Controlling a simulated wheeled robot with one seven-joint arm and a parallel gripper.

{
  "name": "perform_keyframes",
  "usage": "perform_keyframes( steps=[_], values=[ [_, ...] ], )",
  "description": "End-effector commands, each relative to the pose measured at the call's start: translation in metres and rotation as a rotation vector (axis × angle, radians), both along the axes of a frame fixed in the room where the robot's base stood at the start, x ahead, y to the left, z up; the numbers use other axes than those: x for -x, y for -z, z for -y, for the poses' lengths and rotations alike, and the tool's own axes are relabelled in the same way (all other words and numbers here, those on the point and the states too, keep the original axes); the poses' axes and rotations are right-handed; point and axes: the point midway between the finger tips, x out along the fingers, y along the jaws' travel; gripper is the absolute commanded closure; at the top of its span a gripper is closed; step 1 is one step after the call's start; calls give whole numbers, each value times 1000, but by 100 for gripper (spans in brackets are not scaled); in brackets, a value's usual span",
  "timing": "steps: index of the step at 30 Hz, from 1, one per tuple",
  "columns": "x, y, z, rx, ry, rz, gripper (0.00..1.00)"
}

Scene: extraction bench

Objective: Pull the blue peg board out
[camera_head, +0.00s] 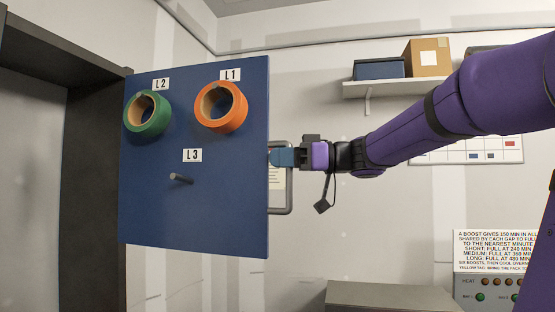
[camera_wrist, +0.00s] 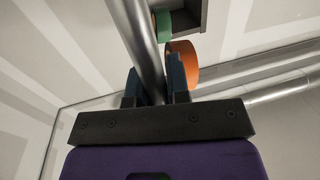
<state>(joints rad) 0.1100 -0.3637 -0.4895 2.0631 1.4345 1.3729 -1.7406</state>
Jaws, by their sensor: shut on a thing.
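The blue peg board (camera_head: 215,220) stands upright on the left in the head view, beside a dark frame. An orange ring (camera_head: 238,108) hangs at the label L1 and a green ring (camera_head: 134,126) at L2. The peg (camera_head: 181,179) under L3 is bare. A grey metal handle (camera_head: 290,190) shows at the board's right edge. My gripper (camera_head: 274,157) reaches in from the right and is shut on this handle. In the wrist view the handle bar (camera_wrist: 139,35) passes between the two fingers (camera_wrist: 155,88), with the orange ring (camera_wrist: 186,62) and green ring (camera_wrist: 162,22) beyond.
A dark upright frame (camera_head: 92,180) stands just left of the board. A wall shelf (camera_head: 390,88) with a blue box (camera_head: 378,69) and a cardboard box (camera_head: 428,58) is above my arm. A grey surface (camera_head: 390,295) and a control panel (camera_head: 490,285) are at the lower right.

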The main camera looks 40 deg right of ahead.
Motion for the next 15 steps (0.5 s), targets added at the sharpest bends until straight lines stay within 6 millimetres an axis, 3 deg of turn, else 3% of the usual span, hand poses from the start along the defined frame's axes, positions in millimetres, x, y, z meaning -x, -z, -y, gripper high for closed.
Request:
perform_keyframes(
  steps=[1,4,15],
  values=[
    [2,1,2,0,4,-1,79],
    [2,1,2,0,4,-1,58],
    [4,0,5,0,3,0,58]
  ],
)
